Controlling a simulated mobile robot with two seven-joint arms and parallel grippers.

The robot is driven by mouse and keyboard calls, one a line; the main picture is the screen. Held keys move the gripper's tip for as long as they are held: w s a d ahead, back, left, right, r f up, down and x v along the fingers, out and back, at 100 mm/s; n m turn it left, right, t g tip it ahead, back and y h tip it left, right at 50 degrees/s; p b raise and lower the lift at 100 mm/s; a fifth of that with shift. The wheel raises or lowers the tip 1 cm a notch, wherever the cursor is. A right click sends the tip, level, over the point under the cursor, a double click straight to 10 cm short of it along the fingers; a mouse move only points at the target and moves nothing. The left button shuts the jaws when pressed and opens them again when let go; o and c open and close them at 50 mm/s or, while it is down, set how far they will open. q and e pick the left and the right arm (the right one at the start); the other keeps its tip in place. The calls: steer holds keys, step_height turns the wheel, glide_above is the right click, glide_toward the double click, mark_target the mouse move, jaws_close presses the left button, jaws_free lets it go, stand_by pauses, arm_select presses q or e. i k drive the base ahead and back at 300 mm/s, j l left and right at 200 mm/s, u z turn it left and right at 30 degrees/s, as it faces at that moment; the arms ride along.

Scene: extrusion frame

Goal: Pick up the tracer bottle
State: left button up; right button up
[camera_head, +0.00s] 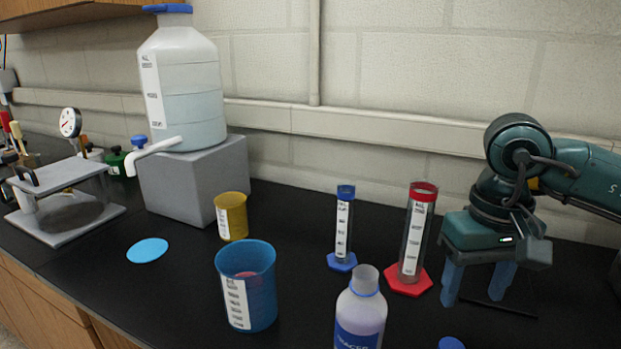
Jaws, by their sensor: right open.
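The tracer bottle (361,315) stands upright at the bottom centre of the head view. It is whitish with a pale purple tint, has a blue label reading "TRACER", and its neck is uncapped. Its base is cut off by the frame edge. My right gripper (480,284) is at the right, pointing down with its blue fingers apart and nothing seen between them. It is to the right of and behind the bottle, clear of it, beside the red-based cylinder. My left gripper is not in view.
A red-rimmed cylinder (415,235) stands between bottle and right gripper, farther back. A blue-rimmed cylinder (343,227), blue beaker (262,300) and yellow beaker (232,215) stand nearby. A blue cap (451,343) lies right of the bottle. A large carboy (184,90) sits on a grey block (190,185).

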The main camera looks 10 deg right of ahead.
mark_target(361, 316)
steer(key=k, duration=1)
